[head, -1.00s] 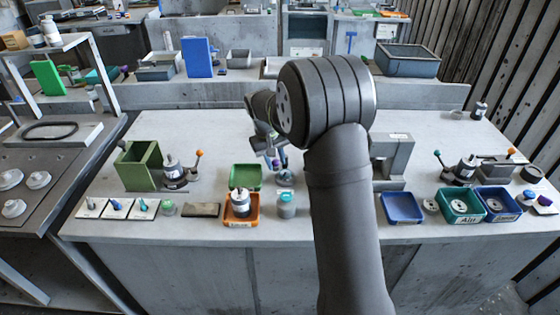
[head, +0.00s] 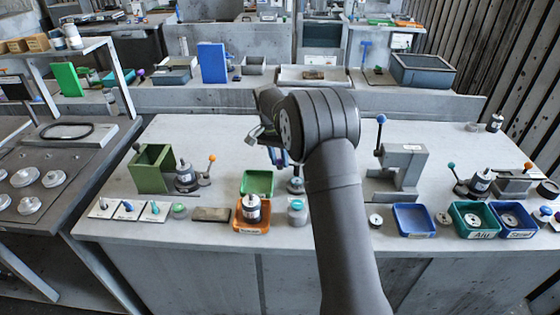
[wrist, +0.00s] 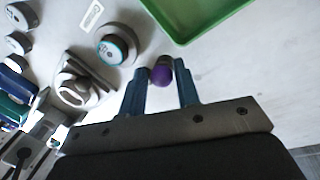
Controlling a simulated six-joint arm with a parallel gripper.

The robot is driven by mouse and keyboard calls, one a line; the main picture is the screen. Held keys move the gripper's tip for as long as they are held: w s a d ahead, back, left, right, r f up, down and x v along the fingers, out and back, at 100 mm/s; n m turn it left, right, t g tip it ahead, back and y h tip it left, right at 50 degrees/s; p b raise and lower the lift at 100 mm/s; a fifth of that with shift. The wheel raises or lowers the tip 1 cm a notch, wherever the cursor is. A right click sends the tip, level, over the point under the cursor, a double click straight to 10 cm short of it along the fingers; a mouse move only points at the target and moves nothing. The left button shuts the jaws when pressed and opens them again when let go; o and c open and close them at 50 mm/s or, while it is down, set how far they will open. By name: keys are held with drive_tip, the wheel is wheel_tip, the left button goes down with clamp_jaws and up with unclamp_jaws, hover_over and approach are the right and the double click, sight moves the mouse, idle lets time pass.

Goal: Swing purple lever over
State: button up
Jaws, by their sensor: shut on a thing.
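The purple knob of the lever (wrist: 161,76) shows in the wrist view between the two blue fingers of my gripper (wrist: 161,68). My gripper is shut on it. The lever's arm and pivot are mostly hidden behind the fingers. In the head view my gripper (head: 278,157) hangs over the middle of the bench, behind the green tray (head: 258,183). The purple knob cannot be made out there. A grey round fixture (head: 295,185) stands just below and right of the fingers; I cannot tell whether the lever belongs to it.
An orange tray (head: 252,226) with a cylinder and a teal-topped jar (head: 298,212) stand in front. A green box (head: 153,168) stands left. A grey press (head: 405,165) with a blue-knobbed lever (head: 381,119) stands right. A blue tray (head: 414,219) lies in front of it.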

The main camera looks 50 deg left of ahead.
drive_tip(key=shift+w+a+r+m, duration=0.1)
drive_tip(key=shift+w+a+m, duration=0.25)
drive_tip(key=shift+m, duration=0.35)
drive_tip(key=shift+w+d, duration=0.1)
drive_tip(key=shift+w, duration=0.05)
drive_tip(key=o, duration=0.9)
drive_tip(key=shift+r, duration=0.3)
drive_tip(key=a+r, duration=0.3)
drive_tip(key=r, duration=1.3)
drive_tip(key=shift+s+a+r, duration=0.15)
drive_tip(key=shift+s+r, duration=0.05)
drive_tip(key=shift+s, duration=0.2)
drive_tip(key=shift+f, duration=0.15)
drive_tip(key=d+f, duration=0.1)
drive_tip(key=f, duration=0.4)
drive_tip(key=d+f, duration=0.1)
drive_tip(key=f, duration=0.5)
drive_tip(key=d+f, duration=0.1)
drive_tip(key=f, duration=0.5)
drive_tip(key=shift+w+d, duration=0.15)
drive_tip(key=shift+w, duration=0.05)
